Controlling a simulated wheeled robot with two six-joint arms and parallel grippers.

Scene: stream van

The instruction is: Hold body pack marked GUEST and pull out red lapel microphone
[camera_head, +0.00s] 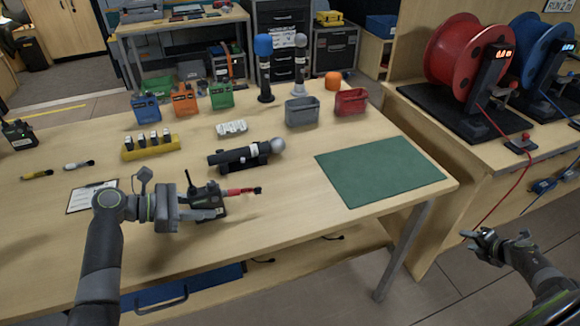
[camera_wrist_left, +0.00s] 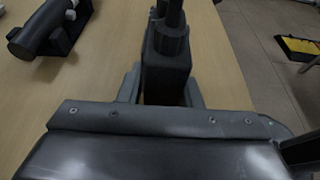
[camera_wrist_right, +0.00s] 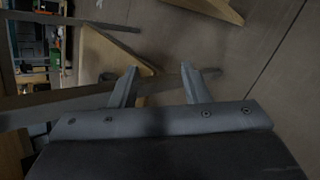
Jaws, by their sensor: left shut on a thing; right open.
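A black body pack (camera_head: 207,199) lies low over the near left part of the table; I cannot read a marking on it. My left gripper (camera_head: 188,207) is shut on it, and the left wrist view shows the pack (camera_wrist_left: 168,68) between the fingers (camera_wrist_left: 166,88). A red lapel microphone (camera_head: 240,192) with a black tip extends from the pack's right side; the joint between them is too small to make out. My right gripper (camera_head: 474,238) is open and empty, off the table to the right; its spread fingers (camera_wrist_right: 158,85) show in the right wrist view.
A dark handheld microphone (camera_head: 232,157) rests in a cradle behind the pack. A green mat (camera_head: 380,171) lies at the right. A clipboard (camera_head: 88,198), yellow rack (camera_head: 150,149), coloured packs (camera_head: 184,102) and grey and red bins (camera_head: 302,110) stand around. Table between pack and mat is clear.

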